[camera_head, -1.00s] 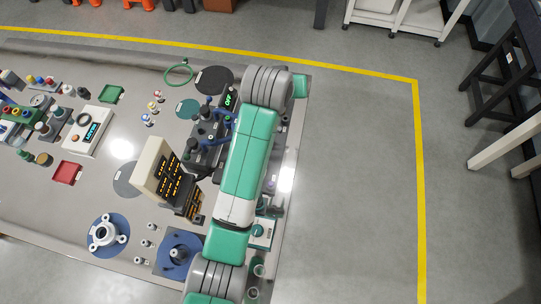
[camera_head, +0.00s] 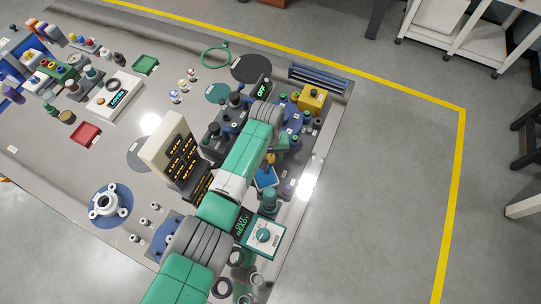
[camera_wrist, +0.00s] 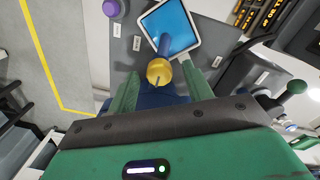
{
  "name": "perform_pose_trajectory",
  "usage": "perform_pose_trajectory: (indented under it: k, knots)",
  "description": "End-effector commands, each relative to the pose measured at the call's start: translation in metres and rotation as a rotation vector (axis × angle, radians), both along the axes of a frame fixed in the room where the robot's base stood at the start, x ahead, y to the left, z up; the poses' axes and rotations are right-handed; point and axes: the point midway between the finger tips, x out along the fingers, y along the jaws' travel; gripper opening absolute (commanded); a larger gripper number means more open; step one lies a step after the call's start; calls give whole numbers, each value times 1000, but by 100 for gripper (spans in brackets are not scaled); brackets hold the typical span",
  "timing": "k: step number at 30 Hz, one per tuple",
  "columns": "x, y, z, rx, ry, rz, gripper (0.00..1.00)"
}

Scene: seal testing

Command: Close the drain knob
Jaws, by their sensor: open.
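In the wrist view, a round yellow knob (camera_wrist: 159,72) with a slot or dark line on its face sits at the end of a blue stem. It lies between the two green fingers of my gripper (camera_wrist: 161,88), which stand apart on either side. I cannot tell whether either finger touches it. The labels around it are too small to read, so I cannot confirm that it is the drain knob. In the head view, my arm covers most of this spot and my fingers cannot be made out.
A blue-screened tablet (camera_wrist: 171,27) lies just beyond the yellow knob, with a purple knob (camera_wrist: 115,9) to its left. In the head view, a display panel (camera_head: 174,152) stands left of my arm. A teal dial box (camera_head: 263,236) stands near the bench's right edge.

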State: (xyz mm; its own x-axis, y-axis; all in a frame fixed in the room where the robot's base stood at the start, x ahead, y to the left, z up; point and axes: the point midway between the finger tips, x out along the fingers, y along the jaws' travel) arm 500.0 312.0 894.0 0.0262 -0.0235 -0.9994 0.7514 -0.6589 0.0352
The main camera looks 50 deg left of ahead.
Motion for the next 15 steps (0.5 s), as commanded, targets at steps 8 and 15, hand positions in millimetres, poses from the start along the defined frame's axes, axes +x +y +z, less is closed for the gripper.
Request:
perform_pose_trajectory:
  k: [8,15]
  knots:
    - [0,0,-4,1,-1,-1,50]
    - [0,0,-4,1,-1,-1,9]
